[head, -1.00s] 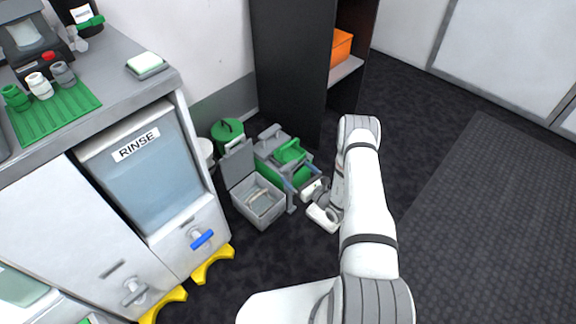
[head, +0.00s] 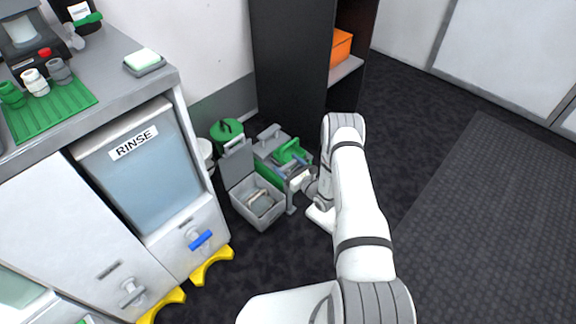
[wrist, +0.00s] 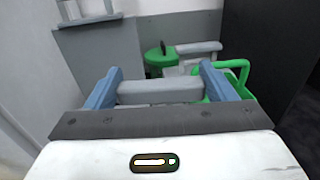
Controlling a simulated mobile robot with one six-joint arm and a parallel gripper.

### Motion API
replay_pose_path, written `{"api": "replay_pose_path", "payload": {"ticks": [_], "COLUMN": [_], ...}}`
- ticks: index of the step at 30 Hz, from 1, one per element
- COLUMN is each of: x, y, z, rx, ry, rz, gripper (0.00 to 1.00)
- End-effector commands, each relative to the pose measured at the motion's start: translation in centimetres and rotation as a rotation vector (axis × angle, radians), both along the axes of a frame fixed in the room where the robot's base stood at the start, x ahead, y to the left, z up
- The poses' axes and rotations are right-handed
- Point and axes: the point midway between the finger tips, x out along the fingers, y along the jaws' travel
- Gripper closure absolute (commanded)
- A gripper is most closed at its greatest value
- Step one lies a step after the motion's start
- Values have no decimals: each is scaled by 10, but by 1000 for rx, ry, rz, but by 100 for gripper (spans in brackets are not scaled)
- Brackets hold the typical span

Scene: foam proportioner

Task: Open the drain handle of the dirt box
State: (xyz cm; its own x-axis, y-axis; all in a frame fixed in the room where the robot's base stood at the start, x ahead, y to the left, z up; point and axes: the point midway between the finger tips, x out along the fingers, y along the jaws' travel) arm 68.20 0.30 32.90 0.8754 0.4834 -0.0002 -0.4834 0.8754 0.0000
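The grey box I take for the dirt box (head: 258,213) stands open on the floor with its lid tipped up and a pale bar-like piece inside. A grey upright piece (head: 291,200) stands at its right side; I cannot tell if it is the drain handle. My gripper (head: 300,172) is low by the box's right side, partly hidden by my arm. In the wrist view its two blue fingers (wrist: 160,80) are spread, with a grey bar (wrist: 160,91) across the space between them. I cannot tell whether the fingers touch the bar.
A green unit (head: 270,150) and a round green lidded container (head: 227,131) stand behind the box. The RINSE cabinet (head: 140,180) with a blue handle (head: 201,240) is to the left. A dark shelf (head: 290,60) rises behind. The floor to the right is clear.

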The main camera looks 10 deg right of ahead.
Motion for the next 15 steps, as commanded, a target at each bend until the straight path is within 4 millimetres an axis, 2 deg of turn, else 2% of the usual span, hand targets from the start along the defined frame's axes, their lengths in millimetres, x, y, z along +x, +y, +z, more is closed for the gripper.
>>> {"api": "replay_pose_path", "payload": {"ticks": [1,8,15], "x": [0,0,2], "y": [0,0,0], "z": [0,0,-2], "rx": [0,0,2], "ry": [0,0,-3], "rz": [0,1,70], "gripper": [27,45,45]}}
